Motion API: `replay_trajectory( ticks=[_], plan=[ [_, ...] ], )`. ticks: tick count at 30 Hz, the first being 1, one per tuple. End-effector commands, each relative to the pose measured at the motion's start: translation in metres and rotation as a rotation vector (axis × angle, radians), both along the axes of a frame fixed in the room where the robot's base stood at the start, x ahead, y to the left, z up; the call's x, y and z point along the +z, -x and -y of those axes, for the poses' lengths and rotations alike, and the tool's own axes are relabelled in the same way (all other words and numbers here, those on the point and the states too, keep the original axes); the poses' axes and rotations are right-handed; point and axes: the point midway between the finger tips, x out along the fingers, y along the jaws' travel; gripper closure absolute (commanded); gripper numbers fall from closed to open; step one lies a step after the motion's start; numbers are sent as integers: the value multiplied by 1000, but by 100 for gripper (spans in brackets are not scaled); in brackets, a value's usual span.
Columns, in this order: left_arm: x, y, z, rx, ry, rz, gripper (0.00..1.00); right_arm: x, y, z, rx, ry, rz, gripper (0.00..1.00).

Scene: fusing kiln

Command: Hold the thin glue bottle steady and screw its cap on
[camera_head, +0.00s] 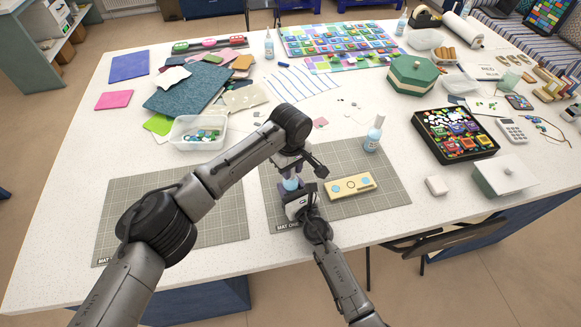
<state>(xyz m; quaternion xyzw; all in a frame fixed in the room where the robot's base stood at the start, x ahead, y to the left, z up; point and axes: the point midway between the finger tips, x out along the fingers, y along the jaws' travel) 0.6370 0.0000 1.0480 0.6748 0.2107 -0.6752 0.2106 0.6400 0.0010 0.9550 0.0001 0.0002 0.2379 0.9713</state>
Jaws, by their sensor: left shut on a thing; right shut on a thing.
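A thin glue bottle (291,184) with pale blue contents stands over the right-hand cutting mat (392,190), mostly hidden between my two grippers. My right gripper (297,193) comes in from below and is shut on the bottle's body. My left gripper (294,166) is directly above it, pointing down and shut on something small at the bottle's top. That is likely the cap, but the fingers hide it. I cannot tell whether the cap touches the neck or how it sits.
A second glue bottle (373,135) stands at the mat's upper right. A yellow block with round marks (351,186) lies just right of my grippers. A clear tub (198,132) is at the left. The left-hand mat (215,215) has bare room.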

Motion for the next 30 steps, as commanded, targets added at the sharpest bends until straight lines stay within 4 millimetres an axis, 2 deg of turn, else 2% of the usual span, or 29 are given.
replay_trajectory(
  ticks=[5, 30],
  plan=[
    [-1, 0, 0, -190, 1, -1, 100, 0, 0, 0, 0, 0, 0, 100],
    [-1, 0, 0, -1838, 0, -1, 100, 0, 0, 0, 0, 0, 0, 100]
  ],
)
